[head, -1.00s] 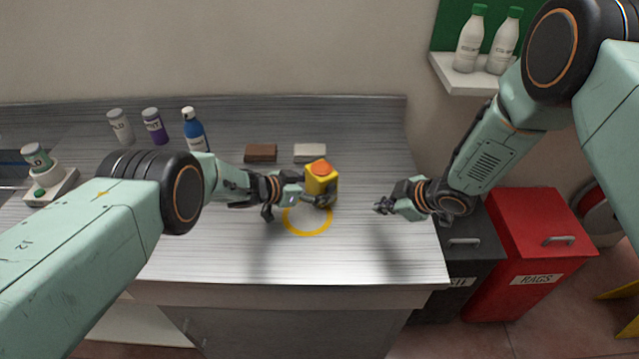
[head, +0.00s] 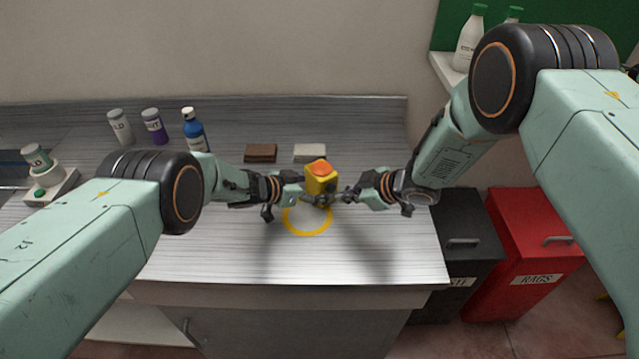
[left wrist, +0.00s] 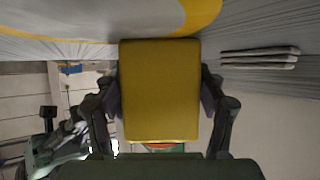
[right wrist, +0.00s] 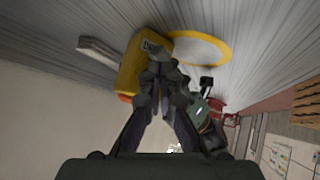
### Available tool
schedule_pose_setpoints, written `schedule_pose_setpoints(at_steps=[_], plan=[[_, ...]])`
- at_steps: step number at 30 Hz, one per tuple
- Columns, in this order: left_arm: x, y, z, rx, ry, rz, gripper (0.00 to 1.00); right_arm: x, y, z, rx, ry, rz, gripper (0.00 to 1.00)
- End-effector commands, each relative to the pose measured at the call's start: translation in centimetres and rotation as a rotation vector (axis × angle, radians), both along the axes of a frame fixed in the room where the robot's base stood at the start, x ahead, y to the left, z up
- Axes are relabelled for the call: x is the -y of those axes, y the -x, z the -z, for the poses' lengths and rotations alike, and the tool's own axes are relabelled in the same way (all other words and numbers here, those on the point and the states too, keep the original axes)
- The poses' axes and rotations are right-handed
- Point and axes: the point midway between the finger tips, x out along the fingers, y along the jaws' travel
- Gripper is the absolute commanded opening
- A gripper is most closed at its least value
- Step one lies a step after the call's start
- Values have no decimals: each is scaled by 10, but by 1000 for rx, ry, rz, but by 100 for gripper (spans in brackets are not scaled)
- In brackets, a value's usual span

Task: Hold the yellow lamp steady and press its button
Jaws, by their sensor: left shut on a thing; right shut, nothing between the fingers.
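The yellow lamp (head: 322,182) stands on the bench at the back edge of a yellow ring mark (head: 307,219), with an orange button (head: 320,167) on its top. It fills the middle of the left wrist view (left wrist: 160,90) and shows in the right wrist view (right wrist: 132,68). My left gripper (head: 312,198) is shut on the lamp, with a finger on each side of it. My right gripper (head: 342,197) is shut and empty, with its tips close to the lamp's right front side, below the button. I cannot tell whether they touch it.
A brown block (head: 261,152) and a pale block (head: 310,152) lie behind the lamp. Several bottles, including a blue one (head: 194,130), stand at the back left. The bench front is clear. A dark bin (head: 464,245) and a red rags bin (head: 520,245) stand right of the bench.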

Motion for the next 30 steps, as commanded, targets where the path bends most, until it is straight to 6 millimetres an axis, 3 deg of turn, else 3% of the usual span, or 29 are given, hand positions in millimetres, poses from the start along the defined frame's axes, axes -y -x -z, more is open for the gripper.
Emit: schedule_pose_setpoints(at_steps=[7, 30], plan=[[-1, 1, 3, -5, -3, -1, 53, -8, -11, 0, 0, -1, -2, 0], [-1, 1, 2, -3, -3, -2, 53, -8, -13, -1, 0, -1, 0, 0]])
